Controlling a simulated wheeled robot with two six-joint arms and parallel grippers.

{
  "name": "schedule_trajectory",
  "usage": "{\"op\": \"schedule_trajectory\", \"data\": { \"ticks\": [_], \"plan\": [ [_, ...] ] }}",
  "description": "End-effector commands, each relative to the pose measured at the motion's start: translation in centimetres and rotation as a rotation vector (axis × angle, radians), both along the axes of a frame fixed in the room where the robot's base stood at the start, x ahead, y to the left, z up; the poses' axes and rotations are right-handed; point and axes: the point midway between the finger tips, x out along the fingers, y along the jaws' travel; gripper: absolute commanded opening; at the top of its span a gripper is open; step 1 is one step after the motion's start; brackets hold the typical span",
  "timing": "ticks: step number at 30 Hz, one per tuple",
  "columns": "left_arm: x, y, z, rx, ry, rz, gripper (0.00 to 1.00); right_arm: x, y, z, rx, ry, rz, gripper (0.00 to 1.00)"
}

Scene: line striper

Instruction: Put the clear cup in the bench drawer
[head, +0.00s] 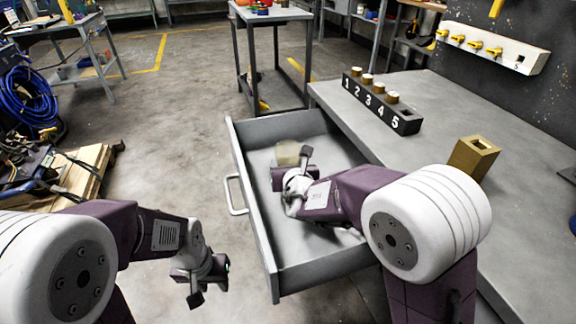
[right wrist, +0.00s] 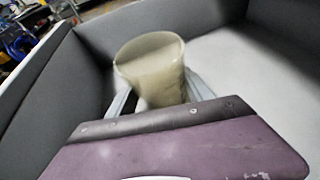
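The clear cup (head: 288,153) is a pale, see-through, yellowish tumbler inside the open bench drawer (head: 247,205). It also shows in the right wrist view (right wrist: 150,68), rim up, its lower end hidden behind my gripper body. My right gripper (head: 291,168) reaches into the drawer. Its two fingers lie along opposite sides of the cup and appear to touch it. I cannot tell whether the cup rests on the drawer floor. My left gripper (head: 207,285) hangs empty outside the drawer, to its left, with its fingers apart.
The grey bench top (head: 455,115) is right of the drawer. It bears a black numbered block (head: 380,103) with wooden pegs and a brass-coloured square block (head: 473,158). The drawer handle (head: 235,195) faces left. The drawer floor around the cup is mostly clear.

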Motion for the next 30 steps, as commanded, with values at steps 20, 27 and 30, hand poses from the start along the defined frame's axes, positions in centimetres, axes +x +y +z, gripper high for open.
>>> {"op": "schedule_trajectory", "data": {
  "ticks": [20,27,30],
  "plan": [
    [0.0,0.0,1.5,0.0,0.0,0.0,0.36,-4.1,-0.5,2.3,0.001,-0.001,0.004,0.81],
    [0.0,0.0,3.0,0.0,0.0,0.0,0.36,-8.9,-1.3,4.4,-0.001,-0.001,0.004,0.81],
    [0.0,0.0,3.3,0.0,0.0,0.0,0.36,-10.2,-1.6,4.8,0.0,0.0,0.003,0.81]
  ]
}}
